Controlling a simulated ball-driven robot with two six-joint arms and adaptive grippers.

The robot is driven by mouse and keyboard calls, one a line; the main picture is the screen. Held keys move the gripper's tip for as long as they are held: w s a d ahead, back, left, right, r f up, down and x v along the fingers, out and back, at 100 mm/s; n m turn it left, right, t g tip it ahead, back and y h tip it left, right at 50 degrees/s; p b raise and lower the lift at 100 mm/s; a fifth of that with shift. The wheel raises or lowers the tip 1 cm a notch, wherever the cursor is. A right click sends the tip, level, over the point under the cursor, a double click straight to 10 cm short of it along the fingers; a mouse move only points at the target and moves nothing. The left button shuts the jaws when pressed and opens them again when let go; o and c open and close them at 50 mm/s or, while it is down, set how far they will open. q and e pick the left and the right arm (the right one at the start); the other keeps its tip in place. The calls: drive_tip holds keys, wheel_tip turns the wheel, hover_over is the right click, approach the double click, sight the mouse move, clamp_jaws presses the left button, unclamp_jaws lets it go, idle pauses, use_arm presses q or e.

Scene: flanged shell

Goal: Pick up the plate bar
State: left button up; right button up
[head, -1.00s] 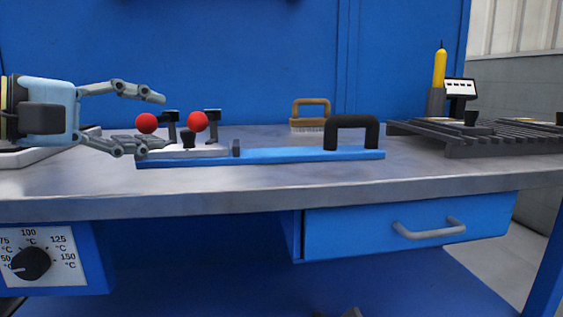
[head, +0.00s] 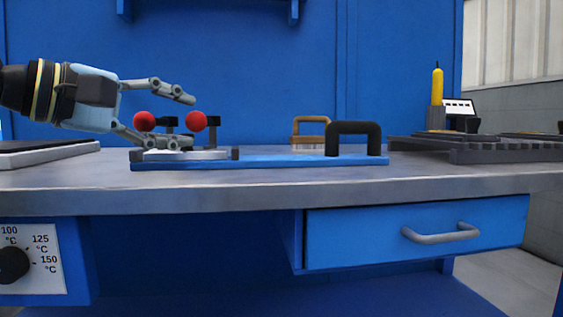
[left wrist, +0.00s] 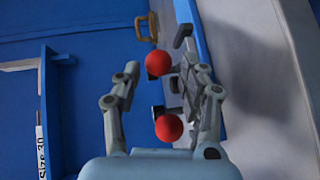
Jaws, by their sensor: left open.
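A long flat blue bar (head: 290,161) lies on the bench top, with a black arched handle (head: 353,128) at its right end. A pale plate (head: 200,155) with two red-knobbed clamps sits on its left part. I cannot tell which part is named the plate bar. In the left wrist view both knobs show between the open fingers (left wrist: 168,72). Contact cannot be told. My right gripper is out of view.
A brown-handled brush (head: 310,124) stands behind the bar. A dark slatted rack (head: 490,152) and a yellow cylinder (head: 437,86) are at the right. A flat tray (head: 50,156) lies at the far left. The bench front (head: 270,188) is clear.

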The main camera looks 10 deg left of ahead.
sight(187, 117)
use_arm(q)
drive_tip(key=shift+b+x, duration=0.45)
drive_tip(key=shift+x, duration=1.45)
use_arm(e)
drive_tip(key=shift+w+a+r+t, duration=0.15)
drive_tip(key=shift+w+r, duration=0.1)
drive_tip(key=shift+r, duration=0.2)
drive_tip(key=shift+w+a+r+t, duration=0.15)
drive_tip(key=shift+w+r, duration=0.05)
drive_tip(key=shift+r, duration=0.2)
use_arm(q)
drive_tip(key=shift+r, duration=0.1)
drive_tip(key=shift+c, duration=0.3)
drive_tip(key=shift+d, duration=0.1)
clamp_jaws()
drive_tip(key=shift+r, duration=0.2)
